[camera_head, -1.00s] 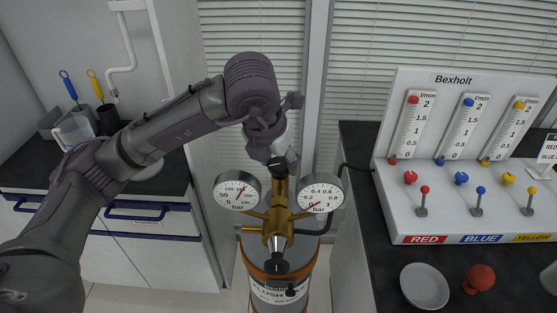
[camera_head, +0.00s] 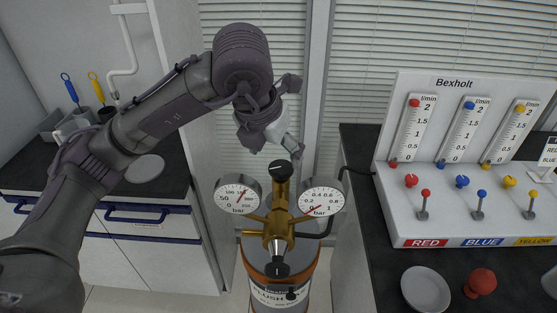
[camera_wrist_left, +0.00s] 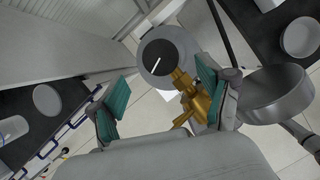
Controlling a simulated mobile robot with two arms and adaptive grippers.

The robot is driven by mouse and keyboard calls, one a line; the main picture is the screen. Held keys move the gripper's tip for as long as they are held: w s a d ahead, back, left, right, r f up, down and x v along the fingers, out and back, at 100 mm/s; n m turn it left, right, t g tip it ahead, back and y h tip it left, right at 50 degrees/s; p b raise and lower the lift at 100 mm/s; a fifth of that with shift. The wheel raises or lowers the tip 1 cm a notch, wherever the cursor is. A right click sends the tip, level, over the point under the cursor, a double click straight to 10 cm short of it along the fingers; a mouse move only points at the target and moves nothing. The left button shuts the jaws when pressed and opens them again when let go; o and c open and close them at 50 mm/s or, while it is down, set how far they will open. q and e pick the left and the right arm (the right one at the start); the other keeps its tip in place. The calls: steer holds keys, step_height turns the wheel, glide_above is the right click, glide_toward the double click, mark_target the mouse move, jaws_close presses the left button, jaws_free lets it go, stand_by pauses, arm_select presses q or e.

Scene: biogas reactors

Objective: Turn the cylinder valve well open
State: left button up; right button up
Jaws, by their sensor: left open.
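The brass valve and regulator assembly (camera_head: 279,222) stands on an orange and grey gas cylinder (camera_head: 281,292) in the head view. A black knob with a white mark (camera_head: 281,170) tops it; another black knob (camera_head: 277,270) sits lower in front. My left gripper (camera_head: 294,118) is above the top knob, apart from it. In the left wrist view my left gripper (camera_wrist_left: 160,90) is open, teal pads spread and empty. A dark disc with a white line (camera_wrist_left: 160,58) and brass parts (camera_wrist_left: 188,88) show beyond the pads. My right gripper is not in view.
Two pressure gauges, left (camera_head: 237,194) and right (camera_head: 321,197), flank the brass body closely. A white flowmeter panel (camera_head: 465,160) stands on the dark right counter, with a white dish (camera_head: 425,288) and red knob (camera_head: 481,282) before it. A dark counter is at left.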

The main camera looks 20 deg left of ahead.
arm_select(q)
steer(key=v, duration=0.7)
steer(key=shift+s, duration=0.1)
